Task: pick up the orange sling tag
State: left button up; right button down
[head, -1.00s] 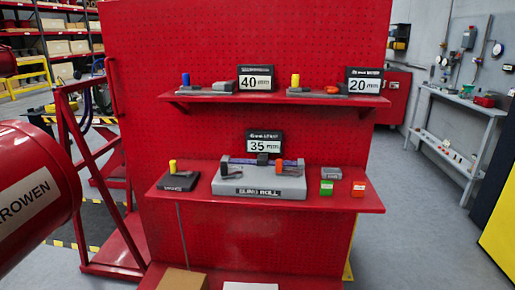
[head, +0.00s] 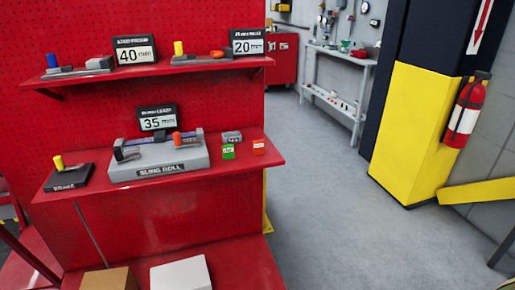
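A small orange-red block with a white mark (head: 258,147), which looks like the orange sling tag, sits near the right end of the lower red shelf (head: 235,172). A green block (head: 228,152) is just left of it, and a grey block (head: 232,137) stands behind the green one. The grey sling roll stand (head: 160,163) is further left and has an orange piece (head: 177,139) on top. Neither of my grippers is in view.
A yellow-topped dark pad (head: 69,178) lies at the lower shelf's left end. The upper shelf (head: 160,72) holds size signs and small parts. A cardboard box (head: 110,279) and a white box (head: 181,275) are below. The floor right of the stand is clear up to a yellow-black pillar (head: 410,130).

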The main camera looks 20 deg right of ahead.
aim_at(259, 146)
jog(key=i+j, duration=0.1)
jog(key=i, duration=0.25)
jog(key=i+j+z, duration=0.1)
jog(key=i+z, duration=0.3)
jog(key=i+j+z, duration=0.15)
jog(key=z, duration=0.25)
